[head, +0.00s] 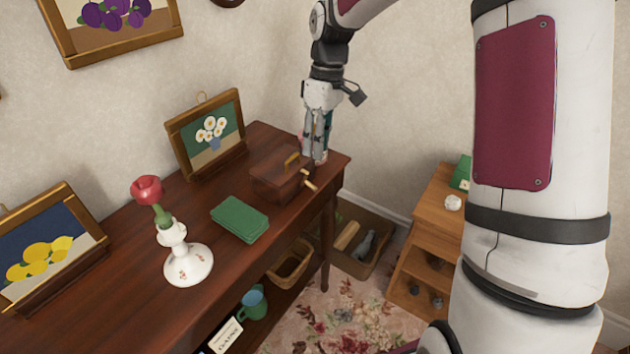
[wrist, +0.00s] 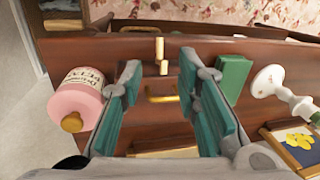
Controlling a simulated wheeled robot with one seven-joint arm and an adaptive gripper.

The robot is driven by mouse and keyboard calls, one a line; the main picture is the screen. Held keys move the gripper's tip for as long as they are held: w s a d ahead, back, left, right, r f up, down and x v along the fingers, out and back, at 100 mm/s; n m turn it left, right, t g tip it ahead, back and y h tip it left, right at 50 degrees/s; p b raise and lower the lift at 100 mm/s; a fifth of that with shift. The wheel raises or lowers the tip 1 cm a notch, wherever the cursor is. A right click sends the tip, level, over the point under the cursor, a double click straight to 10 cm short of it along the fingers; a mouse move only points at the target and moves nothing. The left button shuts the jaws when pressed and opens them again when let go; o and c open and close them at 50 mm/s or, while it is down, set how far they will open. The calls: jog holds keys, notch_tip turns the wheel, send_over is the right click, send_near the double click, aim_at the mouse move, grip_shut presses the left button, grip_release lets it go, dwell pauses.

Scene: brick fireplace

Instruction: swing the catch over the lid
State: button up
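A dark wooden box (head: 272,184) with a lid stands on the brown sideboard near its right end. A brass handle (head: 292,160) sits on its lid and also shows in the wrist view (wrist: 162,98). A small brass catch (head: 309,180) sticks out at the box's front side; it appears beyond the handle in the wrist view (wrist: 159,48). I cannot tell its exact angle. My gripper (head: 315,157) points down just behind and right of the box. In the wrist view my gripper (wrist: 160,66) is open, its fingers apart with the handle and catch showing between them, holding nothing.
A green book (head: 240,218), a white candlestick (head: 187,263) and framed pictures (head: 208,135) share the sideboard (head: 130,305). A small wooden cabinet (head: 420,240) stands to the right.

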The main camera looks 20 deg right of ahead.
aim_at(309, 183)
jog(key=f, duration=0.3)
jog(key=a+f, duration=0.1)
jog(key=f, duration=0.2)
jog(key=s+f, duration=0.1)
jog(key=f, duration=0.2)
jog(key=shift+s+a+f+b, duration=0.1)
jog(key=shift+a+f+b, duration=0.15)
jog(key=shift+f+b, duration=0.15)
grip_shut()
